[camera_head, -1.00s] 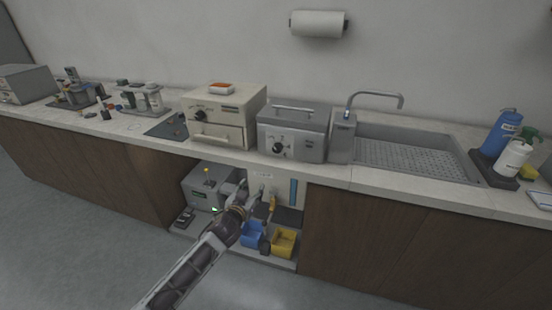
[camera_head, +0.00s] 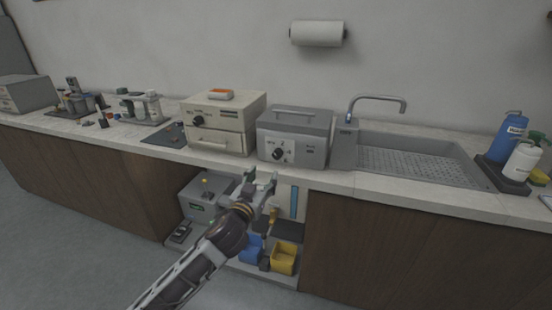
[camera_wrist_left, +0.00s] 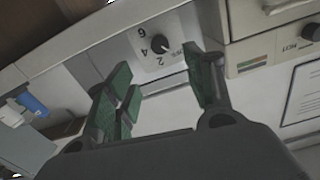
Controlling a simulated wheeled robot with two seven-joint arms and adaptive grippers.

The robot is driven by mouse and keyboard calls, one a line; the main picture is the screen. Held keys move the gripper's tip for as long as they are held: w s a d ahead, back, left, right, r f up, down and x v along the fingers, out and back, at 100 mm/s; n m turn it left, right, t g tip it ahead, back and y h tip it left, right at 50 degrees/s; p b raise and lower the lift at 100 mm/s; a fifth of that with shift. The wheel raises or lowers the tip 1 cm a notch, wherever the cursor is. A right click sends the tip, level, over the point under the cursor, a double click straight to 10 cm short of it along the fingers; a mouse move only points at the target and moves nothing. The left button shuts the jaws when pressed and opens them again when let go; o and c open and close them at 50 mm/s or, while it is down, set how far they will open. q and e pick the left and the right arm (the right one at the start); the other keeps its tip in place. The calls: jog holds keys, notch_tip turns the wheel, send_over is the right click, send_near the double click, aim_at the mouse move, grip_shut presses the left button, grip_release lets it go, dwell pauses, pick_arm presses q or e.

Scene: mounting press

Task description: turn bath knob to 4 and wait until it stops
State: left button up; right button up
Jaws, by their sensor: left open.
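The bath is a grey metal box (camera_head: 294,133) with a lid handle, standing on the counter left of the sink. Its round black bath knob (camera_head: 278,153) sits on a pale dial plate on the front. In the left wrist view the knob (camera_wrist_left: 160,44) shows upside down with the numbers 2, 4 and 6 beside it; its exact setting is hard to read. My left gripper (camera_head: 261,180) is open and empty, below and in front of the bath, apart from the knob. In the wrist view its green-padded fingers (camera_wrist_left: 158,68) stand either side of the knob's line of sight.
A cream two-part press box (camera_head: 222,122) stands close left of the bath. The sink (camera_head: 415,158) and tap (camera_head: 378,98) are to the right. The counter edge overhangs an open bay with a blue bin (camera_head: 250,247) and a yellow bin (camera_head: 285,258).

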pick_arm(q)
jog(key=shift+w, duration=0.2)
send_near(277, 156)
jog(key=shift+b+x, duration=0.85)
jog(key=shift+x, duration=3.85)
pick_arm(e)
jog(key=shift+w+a+r, duration=0.15)
jog(key=shift+r, duration=0.5)
jog(key=shift+w+a+r, duration=0.1)
jog(key=shift+a+r, duration=0.05)
jog(key=shift+r, duration=0.45)
pick_arm(q)
jog(key=c, duration=1)
jog(key=shift+c, duration=0.2)
